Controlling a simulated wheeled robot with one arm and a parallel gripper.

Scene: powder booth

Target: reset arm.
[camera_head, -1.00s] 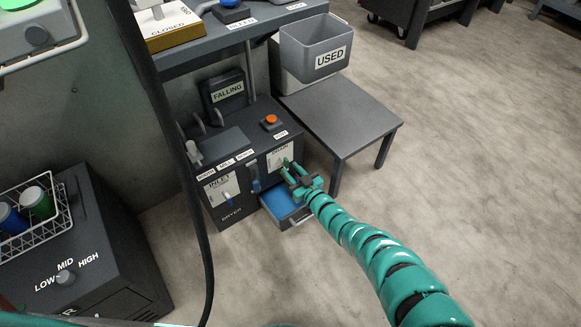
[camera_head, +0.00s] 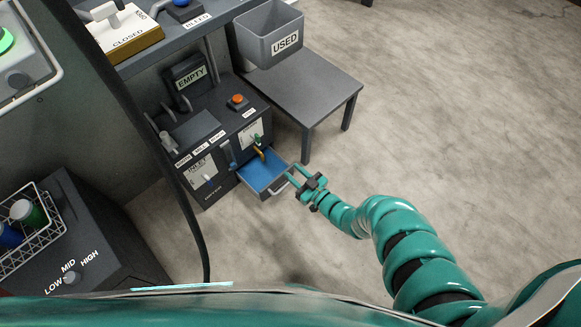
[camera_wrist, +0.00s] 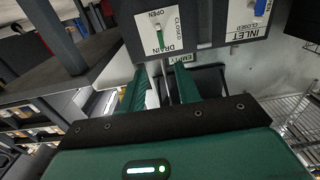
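My gripper (camera_head: 294,172) is open and empty, just in front of the dryer's pulled-out blue-lined drawer (camera_head: 262,168). Its two green fingers stand apart in the wrist view (camera_wrist: 160,92), with nothing between them. The dryer (camera_head: 212,192) is a dark box with white inlet (camera_head: 203,172) and drain (camera_head: 250,130) panels. The drain lever has a green tip (camera_wrist: 160,40); in the wrist view it points down, and my fingers are apart from it. A small yellow streak (camera_head: 259,152) shows below the drain.
A grey table (camera_head: 307,90) stands right of the dryer, with a grey bin marked USED (camera_head: 268,42) above its back. A black cabinet (camera_head: 105,240) with a wire basket (camera_head: 42,235) stands at left. A dark cable hangs between. The floor at right is clear.

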